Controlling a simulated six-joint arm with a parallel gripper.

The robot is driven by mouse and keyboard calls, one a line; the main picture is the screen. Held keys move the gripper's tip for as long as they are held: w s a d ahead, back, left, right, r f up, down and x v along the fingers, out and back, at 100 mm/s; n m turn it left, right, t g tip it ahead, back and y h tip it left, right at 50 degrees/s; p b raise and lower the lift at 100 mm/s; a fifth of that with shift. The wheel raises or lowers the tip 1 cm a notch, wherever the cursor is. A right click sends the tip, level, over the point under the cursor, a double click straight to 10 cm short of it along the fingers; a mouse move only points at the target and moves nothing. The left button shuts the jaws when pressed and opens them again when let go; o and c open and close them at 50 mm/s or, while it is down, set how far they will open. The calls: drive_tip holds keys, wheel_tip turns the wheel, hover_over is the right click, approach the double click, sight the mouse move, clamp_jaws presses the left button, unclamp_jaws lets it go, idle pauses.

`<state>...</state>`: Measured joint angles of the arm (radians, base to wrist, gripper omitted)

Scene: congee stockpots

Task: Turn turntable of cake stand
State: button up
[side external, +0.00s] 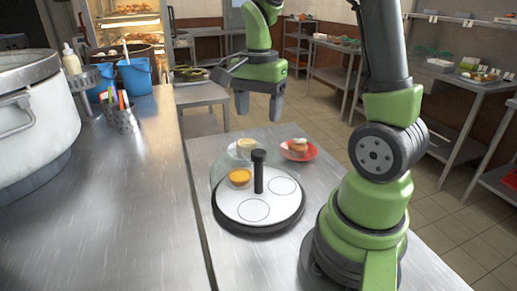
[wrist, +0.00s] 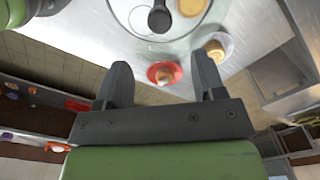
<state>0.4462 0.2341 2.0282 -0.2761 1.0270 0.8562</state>
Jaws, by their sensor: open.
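The cake stand's turntable (side external: 232,206) is a round white disc with printed circles on a dark base, on the metal table. A black upright post with a knob (side external: 259,172) rises from its middle. A clear curved cover (side external: 218,172) stands around part of the disc. An orange-topped tart (side external: 239,177) sits on the disc. The turntable (wrist: 132,16) shows cut off at the top of the wrist view, with the knob (wrist: 160,18). My gripper (side external: 258,113) is open and empty, above and behind the stand, apart from it; both fingers (wrist: 160,62) show in the wrist view.
A small cake on a red plate (side external: 299,150) stands behind right of the stand. A pale pastry (side external: 246,147) shows behind the cover, also in the wrist view (wrist: 214,48). A large pot (side external: 30,110), utensil holder (side external: 122,118) and blue bucket (side external: 135,76) stand left.

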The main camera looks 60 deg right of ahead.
sight(258, 152)
wheel_tip(258, 152, down, 10)
drive_tip(key=shift+r, duration=0.1)
idle(0.4)
drive_tip(key=shift+c, duration=0.2)
clamp_jaws()
